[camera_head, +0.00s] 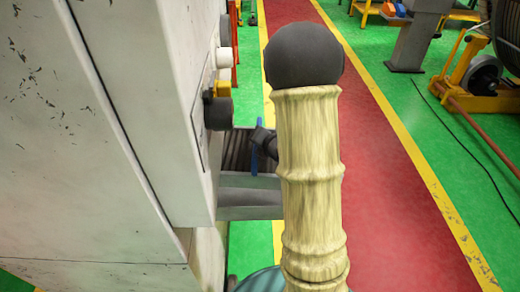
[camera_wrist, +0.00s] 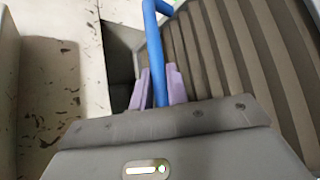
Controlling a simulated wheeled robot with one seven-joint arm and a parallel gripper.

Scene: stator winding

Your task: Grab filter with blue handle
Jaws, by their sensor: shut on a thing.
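The blue handle (camera_wrist: 155,55) shows in the wrist view as a bent blue bar running down between the purple fingers of my gripper (camera_wrist: 160,88). The gripper is shut on the handle. The filter (camera_wrist: 245,50) shows behind and to the right as a brown-grey ribbed surface. In the head view the blue handle (camera_head: 254,148) is a thin upright bar in front of the dark ribbed filter (camera_head: 236,150). My arm hides much of that area in the head view, and the fingers cannot be made out there.
A large pale machine cabinet (camera_head: 110,200) with chipped paint fills the left. A grey ledge (camera_head: 248,205) sticks out below the filter. A red walkway (camera_head: 390,170) with yellow edges runs to the right. A yellow wheeled stand (camera_head: 480,85) and a cable are at the far right.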

